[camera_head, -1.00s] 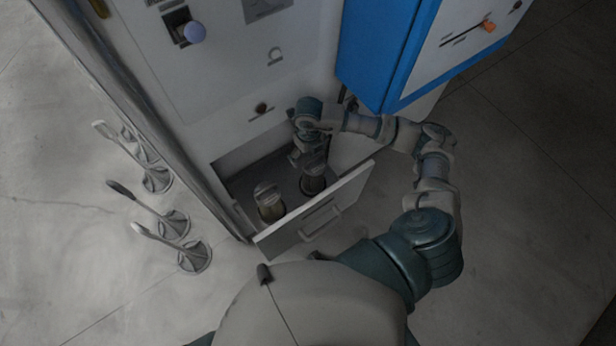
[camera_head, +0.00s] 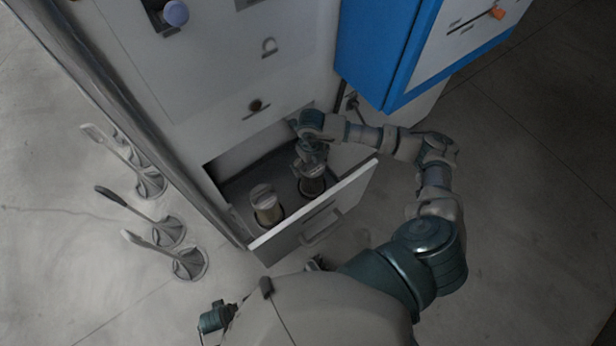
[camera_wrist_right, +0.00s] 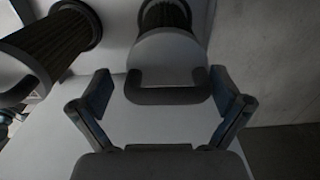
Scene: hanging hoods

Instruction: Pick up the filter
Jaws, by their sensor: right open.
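Two filters stand upright in round holes in an open drawer (camera_head: 290,238). The left one (camera_head: 266,205) is pale with a grey top. The right one (camera_head: 312,184) is darker and lies partly under my right gripper (camera_head: 311,155). In the right wrist view the near filter (camera_wrist_right: 168,52) has a ribbed dark body, a grey cap and a dark handle. My right gripper is open, with one finger on each side of this handle; contact cannot be made out. The other filter (camera_wrist_right: 50,48) is at upper left there. My left gripper does not show clearly.
The drawer sits low in a grey cabinet (camera_head: 210,75) with a purple knob. A blue-sided box (camera_head: 385,50) overhangs the right arm. Several long-handled items (camera_head: 188,263) stand on the floor at left. Open floor lies at right.

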